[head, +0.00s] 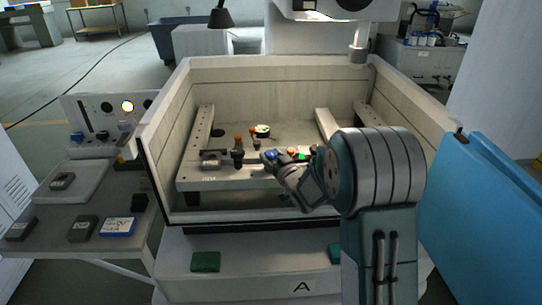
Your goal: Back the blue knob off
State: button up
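The blue knob (270,154) shows as a small blue spot on the pale crossbar (225,182) inside the open machine tank. My arm comes in from the right, and my gripper (271,162) is right at the blue knob. Its fingers are small and partly hidden by my wrist, so I cannot tell whether they touch the knob or are closed around it.
An orange-topped dark post (238,150) and a clamp block (211,159) stand left of the knob. A green-lit part (303,155) is close on the right. The tank walls (165,140) enclose the area. The machine head (340,8) hangs above at the back.

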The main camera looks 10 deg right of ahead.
jog(key=shift+c, duration=1.2)
jog(key=shift+m+h, duration=0.5)
jog(key=shift+h, duration=0.3)
jog(key=m+h, duration=0.3)
jog(key=h, duration=0.2)
jog(key=shift+a+t, duration=0.15)
jog(key=shift+t, duration=0.25)
jog(key=shift+m+g+h, duration=0.85)
jog(key=shift+m+h, duration=0.8)
jog(key=shift+h, duration=0.75)
jog(key=shift+m+g+h, duration=0.85)
jog(key=shift+m+h, duration=0.8)
jog(key=shift+h, duration=0.75)
jog(key=o, duration=0.9)
